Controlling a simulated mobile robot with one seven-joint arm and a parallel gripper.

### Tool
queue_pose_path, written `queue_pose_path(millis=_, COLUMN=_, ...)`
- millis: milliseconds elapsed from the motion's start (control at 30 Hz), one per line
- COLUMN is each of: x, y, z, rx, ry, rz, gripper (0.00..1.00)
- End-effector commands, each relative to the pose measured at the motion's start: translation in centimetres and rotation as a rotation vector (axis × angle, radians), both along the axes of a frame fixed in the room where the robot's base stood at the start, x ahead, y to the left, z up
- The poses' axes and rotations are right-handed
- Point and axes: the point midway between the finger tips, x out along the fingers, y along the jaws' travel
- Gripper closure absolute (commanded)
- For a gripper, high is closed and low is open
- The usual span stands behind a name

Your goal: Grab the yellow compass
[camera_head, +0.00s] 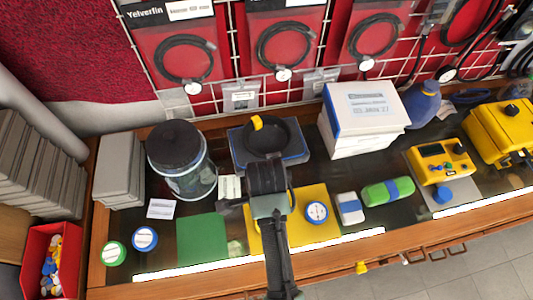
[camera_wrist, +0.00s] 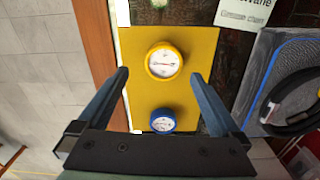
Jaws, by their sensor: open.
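The yellow compass (camera_wrist: 163,61), round with a white dial, lies face up on the yellow mat (camera_wrist: 205,45) in the wrist view. My gripper (camera_wrist: 160,78) is open and empty above the mat, with its fingertips to either side of the yellow compass in the picture. I cannot tell how far above it they are. A blue compass (camera_wrist: 162,120) lies nearer the gripper's base in that view. In the head view my gripper (camera_head: 262,200) and arm cover the left part of the mat and hide the yellow compass; the blue compass shows at the right (camera_head: 317,212).
A grey tray (camera_wrist: 257,70) with a black coil lies right of the mat in the wrist view. In the head view, a lidded jar (camera_head: 186,170), a white box (camera_head: 362,120) and a green-and-blue block (camera_head: 388,191) stand around. The wooden front edge (camera_head: 225,280) is close.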

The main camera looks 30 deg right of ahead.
Motion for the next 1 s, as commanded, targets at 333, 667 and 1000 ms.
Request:
queue_pose_path(millis=333, x=0.4, y=-0.3, z=-4.0, rx=0.001, ry=0.003, rz=0.001, gripper=0.0)
queue_pose_path(millis=667, x=0.4, y=-0.3, z=-5.2, rx=0.0, ry=-0.001, rz=0.001, gripper=0.0)
queue_pose_path(millis=1000, x=0.4, y=-0.3, z=-5.1, rx=0.0, ry=-0.001, rz=0.001, gripper=0.54)
